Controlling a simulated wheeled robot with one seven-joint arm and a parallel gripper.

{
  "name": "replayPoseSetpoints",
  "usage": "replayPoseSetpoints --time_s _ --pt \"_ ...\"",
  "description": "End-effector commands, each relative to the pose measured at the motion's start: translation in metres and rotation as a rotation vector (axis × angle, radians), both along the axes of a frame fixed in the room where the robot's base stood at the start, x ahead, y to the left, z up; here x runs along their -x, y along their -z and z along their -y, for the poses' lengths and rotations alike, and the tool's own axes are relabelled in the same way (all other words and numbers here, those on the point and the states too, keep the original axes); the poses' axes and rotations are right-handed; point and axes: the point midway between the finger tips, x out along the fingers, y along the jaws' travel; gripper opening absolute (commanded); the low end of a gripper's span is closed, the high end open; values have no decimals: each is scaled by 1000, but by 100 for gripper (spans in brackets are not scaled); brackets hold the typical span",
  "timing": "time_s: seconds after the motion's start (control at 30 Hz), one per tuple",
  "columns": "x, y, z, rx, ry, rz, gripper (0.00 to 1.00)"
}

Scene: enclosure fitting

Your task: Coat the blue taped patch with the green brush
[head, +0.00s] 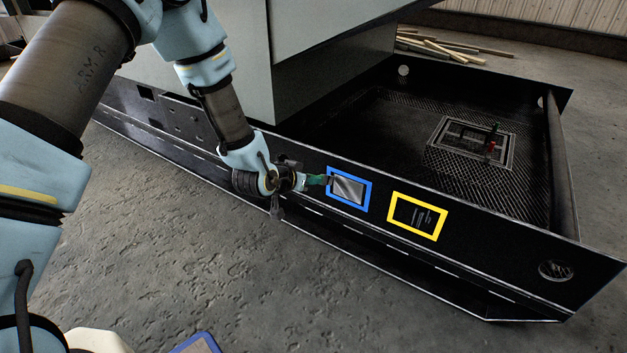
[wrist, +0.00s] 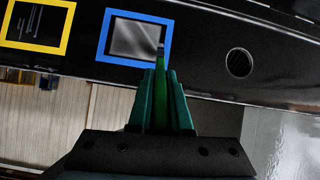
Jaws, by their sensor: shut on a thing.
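The blue taped patch (head: 331,188) is a blue rectangle on the side of the black enclosure. Its inside looks grey and streaky, with a lighter band. It also shows in the wrist view (wrist: 103,36), where its lower inside looks darker. My gripper (head: 304,181) is just left of the patch in the head view. It is shut on the green brush (head: 317,180). In the wrist view the green brush (wrist: 160,92) sits between the teal fingers, and its tip overlaps the patch's lower right edge. I cannot tell whether the tip touches the surface.
A yellow taped patch (head: 393,212) with a dark inside is beside the blue one. A round fitting (head: 556,271) is on the same wall, farther right. The open black tray (head: 390,120) lies behind this wall. Rough grey floor (head: 200,230) is clear in front.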

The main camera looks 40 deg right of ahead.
Motion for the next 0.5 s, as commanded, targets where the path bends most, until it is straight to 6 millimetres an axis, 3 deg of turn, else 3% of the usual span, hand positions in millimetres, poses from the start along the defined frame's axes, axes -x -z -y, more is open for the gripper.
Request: replayPoseSetpoints --time_s 0.23,0.5 --pt "1 0 -5 -1 0 0 0" --pt "8 0 -30 -2 -1 -1 0"
